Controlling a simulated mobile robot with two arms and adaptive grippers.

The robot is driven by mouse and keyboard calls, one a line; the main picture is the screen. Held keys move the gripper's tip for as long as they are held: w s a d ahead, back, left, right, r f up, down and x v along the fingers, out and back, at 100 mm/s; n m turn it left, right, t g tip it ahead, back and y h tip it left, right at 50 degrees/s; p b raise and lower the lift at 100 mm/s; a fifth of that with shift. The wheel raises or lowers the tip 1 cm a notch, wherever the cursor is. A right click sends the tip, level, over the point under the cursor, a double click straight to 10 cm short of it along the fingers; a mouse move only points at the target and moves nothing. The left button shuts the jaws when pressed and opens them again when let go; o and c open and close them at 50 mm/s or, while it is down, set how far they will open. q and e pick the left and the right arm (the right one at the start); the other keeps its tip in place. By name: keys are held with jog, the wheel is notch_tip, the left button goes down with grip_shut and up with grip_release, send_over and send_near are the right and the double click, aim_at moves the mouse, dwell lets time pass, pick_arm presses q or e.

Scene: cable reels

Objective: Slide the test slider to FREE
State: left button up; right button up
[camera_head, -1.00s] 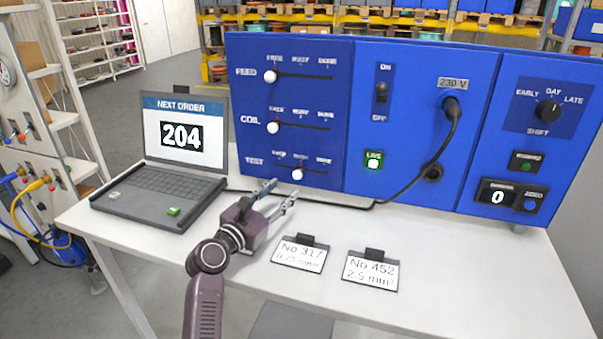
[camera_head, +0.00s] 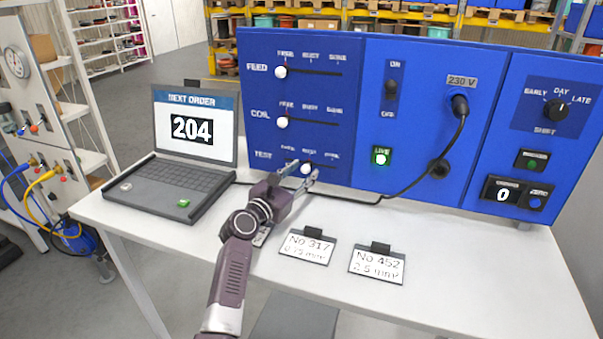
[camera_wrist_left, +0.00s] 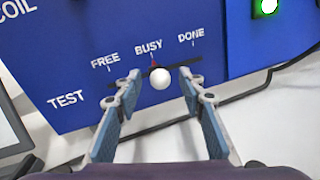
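The test slider has a white round knob (camera_wrist_left: 160,78) on a dark slot in the blue panel. In the left wrist view the knob is under the BUSY label, between FREE on the left and DONE on the right. The knob also shows in the head view (camera_head: 306,168). My left gripper (camera_wrist_left: 160,90) is open, one finger on each side of the knob, with gaps between. In the head view it (camera_head: 301,173) reaches the panel's lower left part. My right gripper is not in view.
The FEED knob (camera_head: 281,72) and COIL knob (camera_head: 282,122) sit at their FREE ends above. A laptop (camera_head: 185,150) stands left of the arm. Two tags, No 317 (camera_head: 306,247) and No 452 (camera_head: 377,263), lie on the white table. A black cable (camera_head: 400,188) runs right of the slider.

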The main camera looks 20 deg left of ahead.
pick_arm(q)
grip_shut()
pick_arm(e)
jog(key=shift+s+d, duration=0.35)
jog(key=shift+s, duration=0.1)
pick_arm(q)
jog(key=a, duration=0.7)
jog(key=shift+w+b, duration=0.15)
jog(key=shift+b, duration=0.2)
jog(key=shift+d, duration=0.1)
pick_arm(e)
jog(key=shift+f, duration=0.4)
pick_arm(q)
jog(key=shift+c, duration=0.8)
grip_release()
jog(key=shift+o, duration=1.2)
jog(key=shift+a, duration=0.25)
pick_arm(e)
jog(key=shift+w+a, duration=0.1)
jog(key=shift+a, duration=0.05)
pick_arm(q)
jog(key=shift+d, duration=0.15)
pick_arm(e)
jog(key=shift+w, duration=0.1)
